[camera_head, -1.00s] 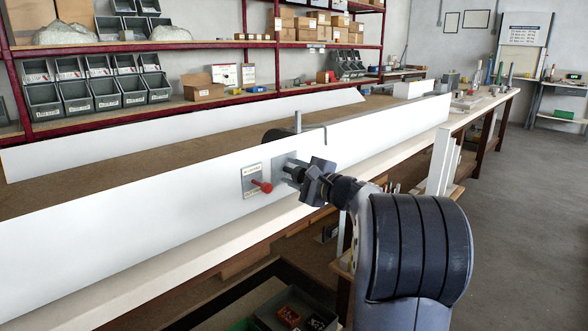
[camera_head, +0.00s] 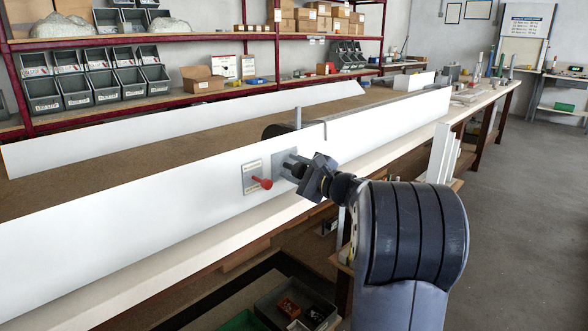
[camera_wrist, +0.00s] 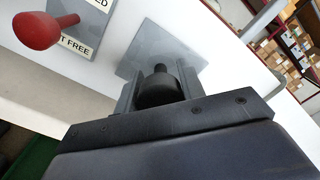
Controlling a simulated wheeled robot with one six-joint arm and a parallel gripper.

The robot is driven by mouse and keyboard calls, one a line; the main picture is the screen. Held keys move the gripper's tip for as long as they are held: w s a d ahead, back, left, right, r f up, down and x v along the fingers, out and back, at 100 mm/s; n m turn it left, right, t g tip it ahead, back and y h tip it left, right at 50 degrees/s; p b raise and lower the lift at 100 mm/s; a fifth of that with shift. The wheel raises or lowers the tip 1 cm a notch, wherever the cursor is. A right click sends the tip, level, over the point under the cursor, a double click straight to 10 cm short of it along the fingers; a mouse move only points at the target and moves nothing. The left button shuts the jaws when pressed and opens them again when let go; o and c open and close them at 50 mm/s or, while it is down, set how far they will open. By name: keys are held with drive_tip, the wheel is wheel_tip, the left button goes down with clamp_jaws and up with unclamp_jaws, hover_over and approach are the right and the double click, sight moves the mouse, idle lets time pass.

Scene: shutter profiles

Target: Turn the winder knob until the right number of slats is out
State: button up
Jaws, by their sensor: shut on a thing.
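The winder knob (camera_wrist: 159,90) is a dark round knob on a grey square plate (camera_wrist: 160,48), fixed to the white front panel. My gripper (camera_wrist: 158,92) is shut on the knob, with one finger on each side of it. In the head view my gripper (camera_head: 296,169) reaches the plate (camera_head: 281,166) from the right, and its body looks tilted. A red-knobbed lever (camera_head: 263,182) sticks out of a labelled plate (camera_head: 252,177) just left of the knob. The slats themselves cannot be clearly told apart here.
The red lever end (camera_wrist: 40,30) is close to my gripper at upper left in the wrist view; part of its label reads "FREE". Long white panels (camera_head: 120,225) run along the bench. Upright white strips (camera_head: 440,155) stand to the right. Shelves with grey bins are behind.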

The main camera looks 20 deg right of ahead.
drive_tip(key=o, duration=1)
drive_tip(key=shift+c, duration=0.2)
drive_tip(key=v, duration=1)
drive_tip(key=shift+s+p, duration=0.3)
drive_tip(key=shift+s, duration=0.1)
drive_tip(key=shift+w+d, duration=0.1)
drive_tip(key=x, duration=1.1)
drive_tip(key=shift+b, duration=0.3)
drive_tip(key=shift+n, duration=0.3)
drive_tip(key=shift+s+d, duration=0.1)
drive_tip(key=shift+s, duration=0.1)
